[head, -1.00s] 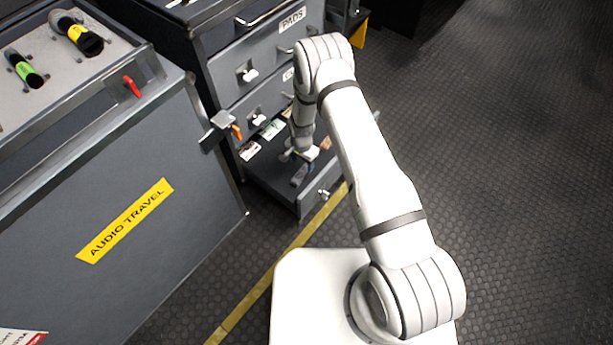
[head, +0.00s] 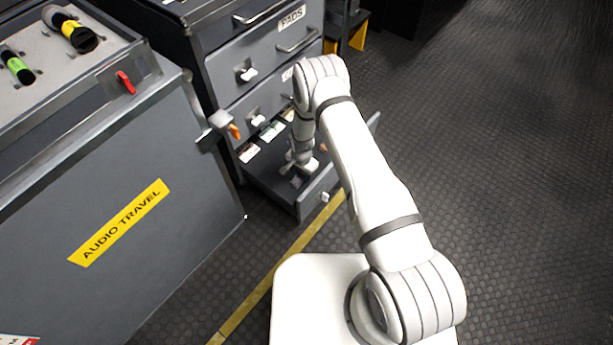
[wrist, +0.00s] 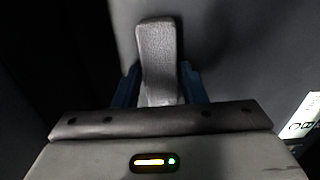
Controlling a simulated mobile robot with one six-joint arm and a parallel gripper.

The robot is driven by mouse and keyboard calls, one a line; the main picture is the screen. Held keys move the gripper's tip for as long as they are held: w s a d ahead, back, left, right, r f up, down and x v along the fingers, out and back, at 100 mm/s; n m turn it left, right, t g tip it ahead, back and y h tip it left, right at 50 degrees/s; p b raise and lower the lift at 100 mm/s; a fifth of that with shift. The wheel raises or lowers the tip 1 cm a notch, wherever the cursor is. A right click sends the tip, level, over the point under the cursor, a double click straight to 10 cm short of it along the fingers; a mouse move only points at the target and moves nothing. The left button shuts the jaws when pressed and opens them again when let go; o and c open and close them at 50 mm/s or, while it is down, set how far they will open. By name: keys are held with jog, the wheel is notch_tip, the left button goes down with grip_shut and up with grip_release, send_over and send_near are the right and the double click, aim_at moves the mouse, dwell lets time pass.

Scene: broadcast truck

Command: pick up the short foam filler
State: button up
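A grey, textured block with a rounded end, which looks like the short foam filler (wrist: 158,50), stands out beyond my gripper in the wrist view. My gripper's two blue fingers (wrist: 160,87) lie one on each side of its near part, very close to its sides. Whether they press on it I cannot tell. In the head view my gripper (head: 298,172) is down inside the open bottom drawer (head: 312,203). The filler is not clear there, being small and dark beside my gripper.
Labelled cards (head: 272,131) line the drawer's back left. Closed drawers, one marked PADS (head: 291,18), rise above it. The AUDIO TRAVEL case (head: 120,222) stands at the left, with an orange-handled latch (head: 233,131) near the drawer. Open floor (head: 500,180) lies to the right.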

jog(key=c, duration=0.6)
